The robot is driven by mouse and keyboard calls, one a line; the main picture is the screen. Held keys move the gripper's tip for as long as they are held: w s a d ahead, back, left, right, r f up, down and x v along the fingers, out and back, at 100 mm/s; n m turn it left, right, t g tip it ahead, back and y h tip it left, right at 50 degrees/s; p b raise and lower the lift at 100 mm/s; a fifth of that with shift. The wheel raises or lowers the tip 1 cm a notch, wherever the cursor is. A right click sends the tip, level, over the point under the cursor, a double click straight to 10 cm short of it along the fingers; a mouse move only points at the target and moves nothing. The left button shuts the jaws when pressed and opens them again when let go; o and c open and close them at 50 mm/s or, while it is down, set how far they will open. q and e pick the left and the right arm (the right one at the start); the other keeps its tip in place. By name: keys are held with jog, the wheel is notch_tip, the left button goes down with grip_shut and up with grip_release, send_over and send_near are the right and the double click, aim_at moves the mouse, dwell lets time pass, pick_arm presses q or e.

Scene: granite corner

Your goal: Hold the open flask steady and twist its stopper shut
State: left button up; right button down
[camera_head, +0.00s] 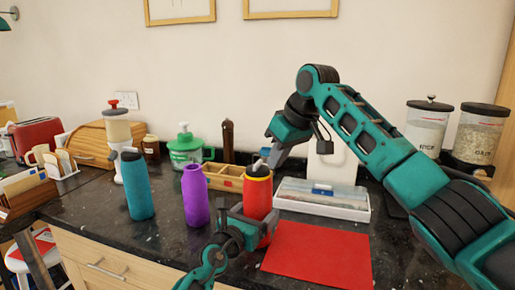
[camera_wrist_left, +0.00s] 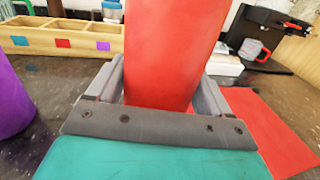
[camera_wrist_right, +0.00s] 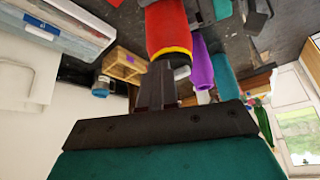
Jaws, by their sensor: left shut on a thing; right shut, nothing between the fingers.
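The red flask (camera_head: 257,197) stands upright on the dark granite counter, with a yellow band near its top. A dark top with a pale piece, seemingly the stopper (camera_head: 258,168), sits at its mouth; how far it is turned cannot be told. My left gripper (camera_head: 247,222) is shut around the flask's body; the left wrist view shows the red body (camera_wrist_left: 172,60) between its fingers. My right gripper (camera_head: 264,157) is shut and empty at the flask's top. In the right wrist view its closed fingers (camera_wrist_right: 156,88) partly hide the top; whether they touch it is unclear.
A purple flask (camera_head: 194,197) and a teal flask (camera_head: 138,187) stand to the left. A red mat (camera_head: 318,254) lies at the front right. A wooden divided box (camera_head: 224,178) and a clear-lidded case (camera_head: 322,200) are behind. Storage jars (camera_head: 480,132) stand at the far right.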

pick_arm(q)
jog(key=shift+f, duration=0.2)
pick_arm(e)
notch_tip(320, 180, up, 5)
jog(key=shift+r, duration=0.15)
pick_arm(q)
jog(key=o, duration=1.2)
jog(key=shift+r, duration=0.1)
pick_arm(e)
jog(key=shift+w, duration=0.1)
pick_arm(q)
jog(key=shift+o, duration=0.2)
jog(key=shift+s, duration=0.1)
